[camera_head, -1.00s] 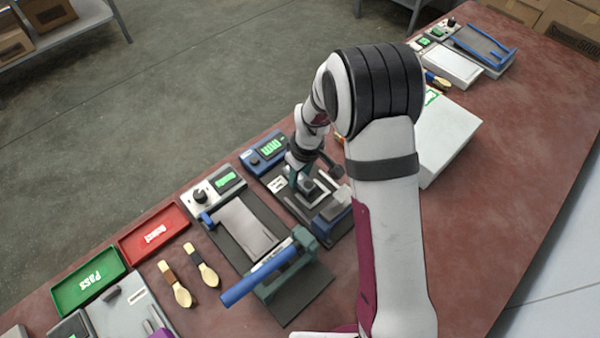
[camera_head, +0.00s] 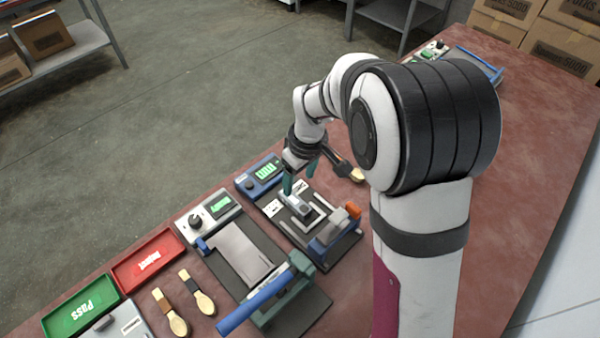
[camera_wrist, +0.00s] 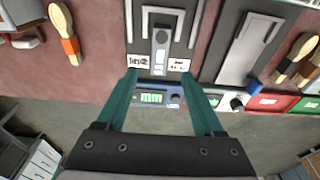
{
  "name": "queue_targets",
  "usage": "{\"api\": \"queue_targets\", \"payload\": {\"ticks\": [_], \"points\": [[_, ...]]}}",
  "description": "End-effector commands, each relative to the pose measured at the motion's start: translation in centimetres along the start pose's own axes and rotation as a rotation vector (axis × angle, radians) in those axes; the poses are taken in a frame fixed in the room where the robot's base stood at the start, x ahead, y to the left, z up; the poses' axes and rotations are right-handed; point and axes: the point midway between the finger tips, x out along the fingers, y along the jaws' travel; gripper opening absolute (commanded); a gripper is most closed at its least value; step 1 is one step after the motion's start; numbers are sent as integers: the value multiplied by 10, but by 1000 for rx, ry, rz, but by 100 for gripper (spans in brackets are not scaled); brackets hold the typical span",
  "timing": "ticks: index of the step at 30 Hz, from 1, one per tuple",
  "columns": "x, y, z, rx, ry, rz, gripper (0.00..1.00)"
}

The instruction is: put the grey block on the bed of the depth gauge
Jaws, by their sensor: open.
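The depth gauge has a blue display housing (camera_head: 247,181) and a dark bed (camera_head: 277,226) with a pale U-shaped fence. The grey block (camera_head: 299,206) lies flat on this bed. In the wrist view the block (camera_wrist: 160,52) lies lengthwise, one end between the fence's arms and the other between two white labels. My gripper (camera_head: 300,178) is over the housing end of the bed, close to the block. In the wrist view my gripper (camera_wrist: 159,75) is open, its teal fingers apart on either side of the block's near end, with nothing held.
A press with a blue handle (camera_head: 253,303) stands to the left, beside the gauge. Red (camera_head: 148,259) and green (camera_head: 82,306) trays and two wooden spoons lie farther left.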

Motion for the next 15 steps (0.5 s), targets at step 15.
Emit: {"api": "queue_targets", "payload": {"ticks": [15], "points": [[-101, -40, 95, 509, -35, -33, 69]]}}
